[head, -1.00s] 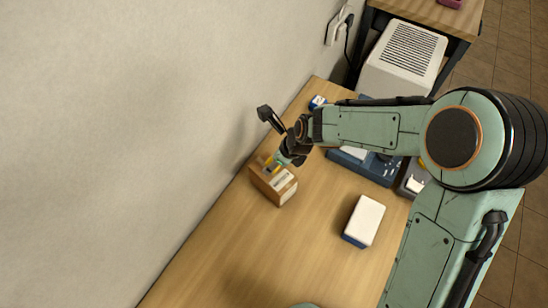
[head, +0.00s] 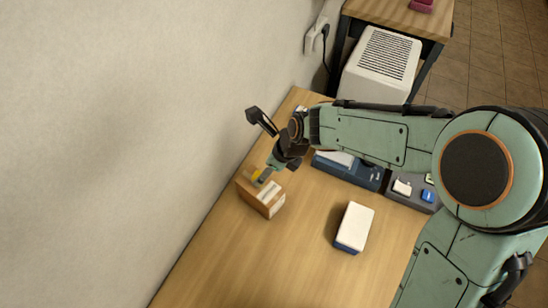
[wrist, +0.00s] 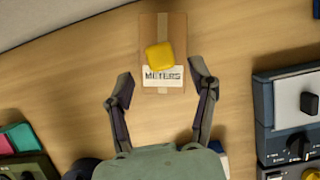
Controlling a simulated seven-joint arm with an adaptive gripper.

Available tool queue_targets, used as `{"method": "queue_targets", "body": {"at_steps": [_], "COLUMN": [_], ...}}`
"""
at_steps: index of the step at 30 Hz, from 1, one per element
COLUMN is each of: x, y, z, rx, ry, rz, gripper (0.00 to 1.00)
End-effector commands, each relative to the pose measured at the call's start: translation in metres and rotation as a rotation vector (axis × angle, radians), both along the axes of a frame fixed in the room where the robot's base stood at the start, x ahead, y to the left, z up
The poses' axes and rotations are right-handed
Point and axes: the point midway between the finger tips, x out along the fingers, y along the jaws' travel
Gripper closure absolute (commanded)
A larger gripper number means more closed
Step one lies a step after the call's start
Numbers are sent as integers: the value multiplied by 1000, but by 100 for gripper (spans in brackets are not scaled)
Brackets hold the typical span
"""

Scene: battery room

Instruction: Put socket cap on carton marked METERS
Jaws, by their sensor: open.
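The carton (wrist: 148,82) is brown with a tape strip and a white label reading METERS, centred ahead in the wrist view. In the head view the carton (head: 252,196) stands on the table near the wall. The yellow socket cap (wrist: 159,56) lies on the carton's top, partly over the label's upper edge. My gripper (wrist: 162,78) is open, its fingers apart on either side of the carton's near end, with nothing between them touching the cap. In the head view my gripper (head: 267,175) is just above the carton and partly hides its top.
A white-topped blue box (head: 355,226) stands to the right on the table. Blue and grey devices (head: 350,172) lie behind, under my arm. The wall (head: 130,110) runs close along the left. The front of the table (head: 240,260) is clear.

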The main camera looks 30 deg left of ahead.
Motion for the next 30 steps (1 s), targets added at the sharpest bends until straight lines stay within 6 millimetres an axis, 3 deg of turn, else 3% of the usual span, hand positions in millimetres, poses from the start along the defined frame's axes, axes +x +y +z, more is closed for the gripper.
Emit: {"method": "queue_targets", "body": {"at_steps": [3,9,23,26,30], "x": [1,0,-1,-4,-21], "y": [-12,-25,-36,-62,-127], "z": [27,59,71,74,86], "rx": [1,1,-17,-79,-224], "ry": [-6,-2,-21,-88,-208], "rz": [-4,-2,34,158,496], "gripper": [42,42,42,42,42]}}
